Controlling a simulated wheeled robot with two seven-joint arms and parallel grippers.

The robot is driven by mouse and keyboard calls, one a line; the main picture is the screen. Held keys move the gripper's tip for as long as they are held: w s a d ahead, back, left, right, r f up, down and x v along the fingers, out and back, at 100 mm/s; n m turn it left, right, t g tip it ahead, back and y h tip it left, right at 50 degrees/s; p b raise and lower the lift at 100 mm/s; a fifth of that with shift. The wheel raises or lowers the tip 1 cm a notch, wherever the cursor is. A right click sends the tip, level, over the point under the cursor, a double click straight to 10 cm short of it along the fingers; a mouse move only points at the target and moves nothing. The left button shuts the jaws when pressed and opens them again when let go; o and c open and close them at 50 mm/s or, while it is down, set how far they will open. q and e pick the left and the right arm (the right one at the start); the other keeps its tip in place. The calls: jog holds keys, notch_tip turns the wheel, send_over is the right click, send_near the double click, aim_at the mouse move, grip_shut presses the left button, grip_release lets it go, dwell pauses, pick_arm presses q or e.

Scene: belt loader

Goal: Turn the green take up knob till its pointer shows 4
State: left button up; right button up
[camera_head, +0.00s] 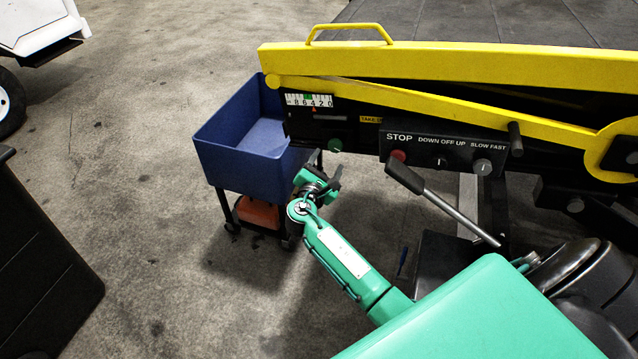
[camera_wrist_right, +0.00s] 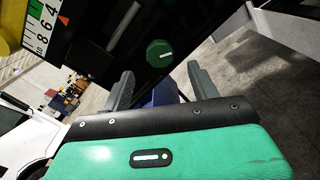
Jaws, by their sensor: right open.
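The green take up knob (camera_head: 335,145) sits on the black side of the belt loader, below the left end of the yellow arm. The pointer also shows in the wrist view (camera_wrist_right: 64,20). My right gripper (camera_wrist_right: 160,85) is open, its fingers short of the knob, with the knob beyond the gap between them. My left gripper is out of view.
A control panel (camera_head: 445,145) with a red STOP button and switches is right of the knob. A lever (camera_head: 445,205) slopes down below it. A blue bin (camera_head: 235,150) on a cart stands left of the knob.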

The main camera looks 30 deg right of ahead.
jog(key=b+v, duration=0.1)
jog(key=v, duration=0.6)
jog(key=shift+b, duration=0.35)
jog(key=shift+a, duration=0.1)
